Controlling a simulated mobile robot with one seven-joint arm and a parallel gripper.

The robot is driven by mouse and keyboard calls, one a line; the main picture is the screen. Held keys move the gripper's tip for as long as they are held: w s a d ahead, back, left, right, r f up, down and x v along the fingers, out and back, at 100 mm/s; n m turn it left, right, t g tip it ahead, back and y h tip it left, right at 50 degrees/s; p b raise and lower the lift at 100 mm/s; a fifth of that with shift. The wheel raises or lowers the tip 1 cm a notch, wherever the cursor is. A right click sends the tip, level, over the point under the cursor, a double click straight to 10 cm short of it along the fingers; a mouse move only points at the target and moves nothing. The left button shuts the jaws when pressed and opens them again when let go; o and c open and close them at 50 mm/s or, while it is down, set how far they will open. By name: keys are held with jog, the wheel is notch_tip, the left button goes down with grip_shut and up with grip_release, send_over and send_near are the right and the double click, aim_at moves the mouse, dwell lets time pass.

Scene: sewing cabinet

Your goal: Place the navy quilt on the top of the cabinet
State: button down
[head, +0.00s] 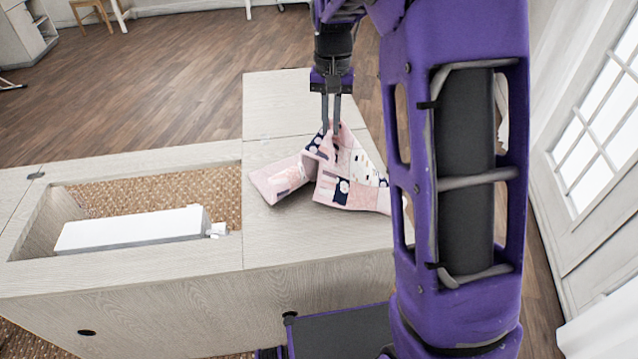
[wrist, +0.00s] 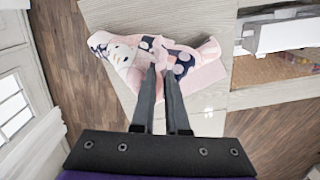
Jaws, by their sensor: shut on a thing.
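A patchwork quilt (head: 345,190), mostly pink with navy and white patches, lies crumpled on the right part of the top of the pale wood cabinet (head: 290,235). My gripper (head: 331,126) points down at the quilt's raised middle, its fingers pinching a fold there. The quilt's sides spread out on the cabinet top, and its right edge is partly hidden by my arm.
Left of the quilt, the cabinet has an open recess with a white machine-like object (head: 130,229) in it. A pale leaf (head: 285,105) extends behind the quilt. Bare wood lies in front of it. A paned window or door (head: 595,130) stands at the right.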

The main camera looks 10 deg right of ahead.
jog(key=w+a, duration=0.1)
jog(key=w, duration=0.9)
jog(key=shift+f, duration=0.2)
jog(key=shift+a, duration=0.15)
jog(key=a+r+m, duration=0.2)
jog(key=a+m, duration=1)
jog(key=a, duration=0.6)
jog(key=shift+m, duration=0.3)
jog(key=d+f, duration=0.8)
jog(key=d, duration=0.2)
jog(key=d+f, duration=0.9)
jog(key=d, duration=0.2)
jog(key=d+f, duration=0.9)
jog(key=d, duration=0.1)
jog(key=shift+w+d, duration=0.15)
jog(key=shift+d, duration=0.1)
